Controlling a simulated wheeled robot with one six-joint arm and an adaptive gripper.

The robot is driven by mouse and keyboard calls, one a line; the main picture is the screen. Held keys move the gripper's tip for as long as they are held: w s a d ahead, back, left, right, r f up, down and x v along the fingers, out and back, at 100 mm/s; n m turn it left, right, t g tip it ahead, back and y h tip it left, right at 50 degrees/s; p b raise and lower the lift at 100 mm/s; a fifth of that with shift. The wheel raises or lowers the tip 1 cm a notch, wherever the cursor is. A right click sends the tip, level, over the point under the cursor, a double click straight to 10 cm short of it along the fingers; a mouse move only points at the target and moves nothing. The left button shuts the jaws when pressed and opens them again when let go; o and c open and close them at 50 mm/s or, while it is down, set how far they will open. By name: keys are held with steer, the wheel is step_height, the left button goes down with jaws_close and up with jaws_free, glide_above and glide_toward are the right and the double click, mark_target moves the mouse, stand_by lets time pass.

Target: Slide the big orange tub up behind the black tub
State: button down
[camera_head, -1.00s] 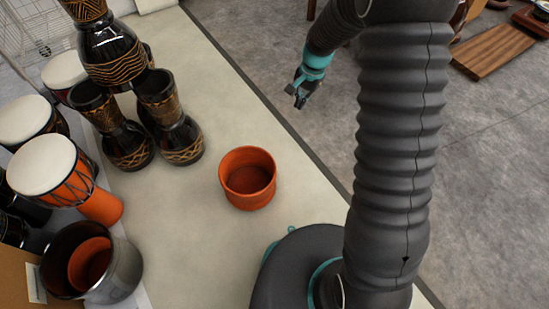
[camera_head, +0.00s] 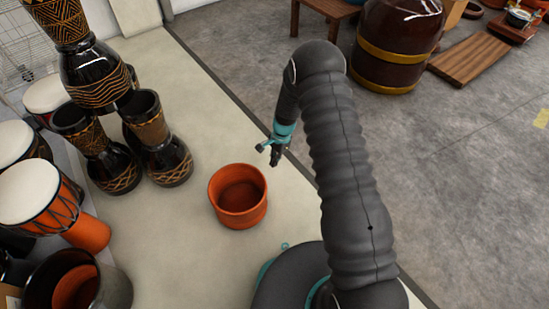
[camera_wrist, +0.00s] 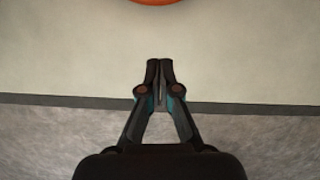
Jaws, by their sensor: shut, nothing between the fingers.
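The big orange tub (camera_head: 240,216) stands upright and open-topped on the pale floor strip, and it looks empty. Its rim also shows at the top edge of the wrist view (camera_wrist: 158,2). The black tub (camera_head: 116,290) is at the lower left, partly cut off by the frame, with a smaller orange tub (camera_head: 75,287) inside it. My gripper (camera_head: 275,158) is to the upper right of the big orange tub, apart from it. In the wrist view my gripper (camera_wrist: 160,64) has its fingertips together with nothing between them, over the pale strip.
Black and gold goblet drums (camera_head: 165,160) stand stacked to the upper left of the big orange tub. White-topped drums (camera_head: 30,190) line the left edge. The pale strip (camera_head: 185,255) is clear around the tub. A large brown barrel (camera_head: 398,45) stands on the grey floor at the back.

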steer(key=x, duration=0.5)
steer(key=shift+f, duration=0.2)
steer(key=shift+s+a+f, duration=0.15)
steer(key=shift+s+a, duration=0.8)
steer(key=shift+a, duration=0.25)
steer(key=shift+s+a, duration=0.35)
steer(key=shift+a, duration=0.1)
